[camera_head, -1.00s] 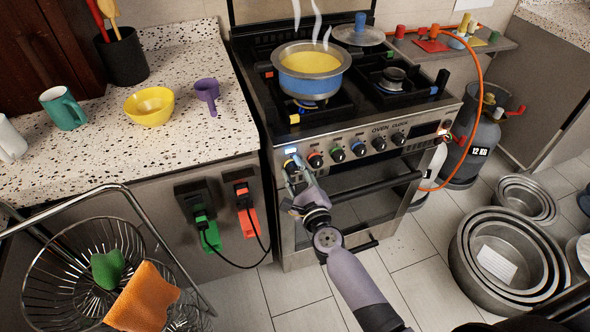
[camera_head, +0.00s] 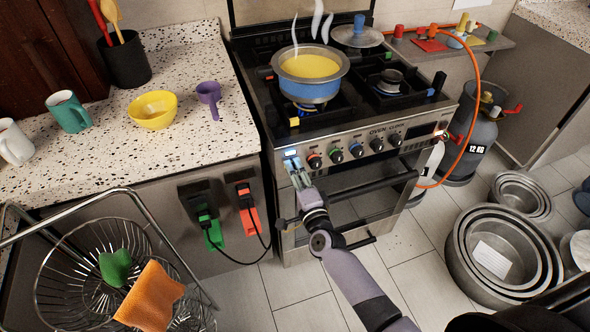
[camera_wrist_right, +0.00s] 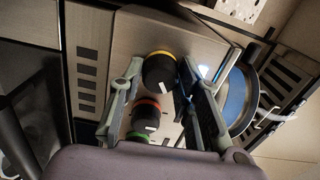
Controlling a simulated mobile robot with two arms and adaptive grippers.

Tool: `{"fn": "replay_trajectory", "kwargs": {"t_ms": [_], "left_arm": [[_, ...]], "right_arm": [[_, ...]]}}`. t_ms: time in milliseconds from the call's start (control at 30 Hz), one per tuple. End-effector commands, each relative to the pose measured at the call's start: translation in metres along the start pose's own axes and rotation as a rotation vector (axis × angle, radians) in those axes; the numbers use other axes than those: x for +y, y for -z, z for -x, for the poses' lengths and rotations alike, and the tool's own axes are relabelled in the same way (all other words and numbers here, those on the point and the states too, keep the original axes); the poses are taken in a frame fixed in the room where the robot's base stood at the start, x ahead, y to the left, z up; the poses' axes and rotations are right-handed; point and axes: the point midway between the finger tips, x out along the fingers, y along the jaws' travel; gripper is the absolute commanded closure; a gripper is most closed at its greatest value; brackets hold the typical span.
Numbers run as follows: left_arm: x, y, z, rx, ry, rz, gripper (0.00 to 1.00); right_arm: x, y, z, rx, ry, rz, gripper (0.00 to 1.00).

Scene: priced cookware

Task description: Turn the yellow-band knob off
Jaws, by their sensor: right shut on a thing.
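The yellow-band knob (camera_wrist_right: 160,72) is black with a yellow ring and a white mark. In the right wrist view it sits between the two fingers of my right gripper (camera_wrist_right: 160,78), which is shut on it. In the head view my right gripper (camera_head: 291,165) is at the left end of the stove's front panel and covers this knob. Blue flame (camera_head: 308,106) shows under the steaming pot (camera_head: 310,90), which holds something yellow. My left gripper is out of view.
Red (camera_head: 314,161), green (camera_head: 335,156) and blue (camera_head: 356,150) banded knobs stand in a row to the right. The oven handle (camera_head: 375,185) juts out below. A wire rack (camera_head: 75,235) stands at lower left, and stacked pans (camera_head: 462,255) are on the floor at right.

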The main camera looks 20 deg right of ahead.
Motion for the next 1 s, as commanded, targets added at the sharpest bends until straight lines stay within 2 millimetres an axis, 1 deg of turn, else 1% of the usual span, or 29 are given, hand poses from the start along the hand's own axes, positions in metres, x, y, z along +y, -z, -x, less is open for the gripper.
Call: {"fn": "replay_trajectory", "kwargs": {"t_ms": [33, 600, 800, 1000], "left_arm": [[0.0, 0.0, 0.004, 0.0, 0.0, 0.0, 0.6], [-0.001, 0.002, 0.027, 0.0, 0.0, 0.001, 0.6], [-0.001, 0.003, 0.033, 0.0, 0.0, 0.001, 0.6], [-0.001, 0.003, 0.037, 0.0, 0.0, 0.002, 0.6]], "right_arm": [[-0.003, 0.0, -0.001, 0.0, 0.001, 0.045, 0.97], [-0.003, -0.001, -0.001, 0.0, 0.001, 0.579, 0.97], [-0.003, -0.001, -0.001, 0.0, 0.001, 0.738, 0.97], [-0.003, -0.001, -0.001, 0.0, 0.002, 0.854, 0.97]]}}
